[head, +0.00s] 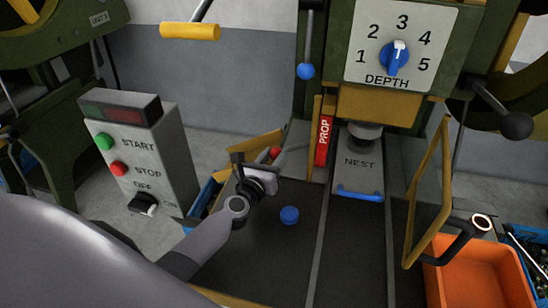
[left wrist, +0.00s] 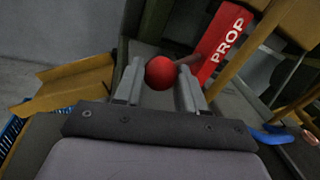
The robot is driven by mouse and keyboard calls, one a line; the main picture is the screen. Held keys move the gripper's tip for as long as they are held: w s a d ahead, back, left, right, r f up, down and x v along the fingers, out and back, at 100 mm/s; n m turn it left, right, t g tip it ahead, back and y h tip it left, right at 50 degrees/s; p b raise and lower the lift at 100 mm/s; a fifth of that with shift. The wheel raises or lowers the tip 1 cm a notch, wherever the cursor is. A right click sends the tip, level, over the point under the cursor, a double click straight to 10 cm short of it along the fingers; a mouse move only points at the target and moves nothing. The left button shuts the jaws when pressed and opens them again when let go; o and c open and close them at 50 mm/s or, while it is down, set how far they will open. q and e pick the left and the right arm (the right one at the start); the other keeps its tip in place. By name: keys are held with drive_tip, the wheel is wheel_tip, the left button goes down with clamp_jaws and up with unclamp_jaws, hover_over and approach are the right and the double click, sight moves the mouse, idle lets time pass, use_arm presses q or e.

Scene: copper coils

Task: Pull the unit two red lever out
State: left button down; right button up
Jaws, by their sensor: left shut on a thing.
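The red lever shows as a red ball knob (head: 275,153) on a short grey rod, left of the red PROP block (head: 323,140) on the press in the middle. My left gripper (head: 270,162) reaches in from the left and is shut on the lever. In the left wrist view the red knob (left wrist: 160,73) sits between the two grey fingers of the left gripper (left wrist: 160,85), with the rod running off to the right behind it. The lever's far end is hidden. My right gripper is not in view.
A grey control box (head: 142,150) with START and STOP buttons stands left. A blue disc (head: 289,215) lies on the dark bed. The NEST slide (head: 359,163) with a blue handle, a yellow guard frame (head: 428,195) and an orange bin (head: 480,275) are to the right.

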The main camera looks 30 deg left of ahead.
use_arm(q)
drive_tip(key=a, duration=0.2)
drive_tip(key=s+a+b, duration=0.1)
drive_tip(key=a, duration=0.2)
drive_tip(key=shift+s, duration=0.15)
drive_tip(key=shift+a, duration=0.2)
drive_tip(key=c, duration=0.7)
unclamp_jaws()
drive_tip(key=shift+s, duration=0.15)
drive_tip(key=shift+s+d, duration=0.1)
drive_tip(key=shift+s, duration=0.15)
drive_tip(key=shift+s+d, duration=0.1)
drive_tip(key=shift+s, duration=3.15)
drive_tip(key=shift+s+d, duration=0.1)
